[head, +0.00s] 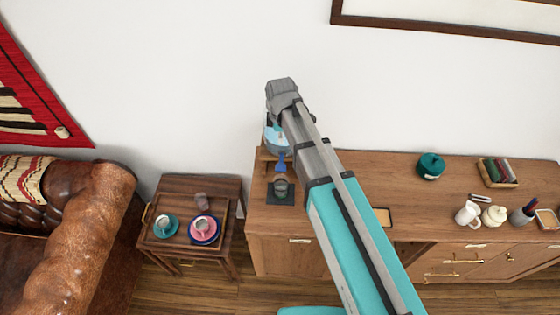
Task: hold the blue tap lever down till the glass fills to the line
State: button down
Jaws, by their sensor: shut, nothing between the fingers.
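The water dispenser (272,140) stands at the left end of the wooden sideboard, against the white wall, and my arm covers part of it. Its blue tap lever (281,162) shows just left of my arm. A greyish glass (281,186) sits below the tap on a dark square mat (272,199). Its fill line and water level are too small to make out. My grey gripper (282,88) is at the far end of my arm, above the dispenser in the picture. It is shut and empty, apart from the lever in this view; its fingertips are hard to make out.
The sideboard (350,165) also bears a teal pot (430,165), a white pitcher (467,214) and a tray of coloured items (498,172), to the right. A small table (190,184) with cups and a leather sofa (85,235) stand left.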

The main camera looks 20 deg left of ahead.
aim_at(280, 168)
jog(key=shift+f, duration=0.25)
notch_tip(280, 168, down, 14)
jog(key=b, duration=1.4)
jog(key=shift+r, duration=0.25)
dwell(0.4)
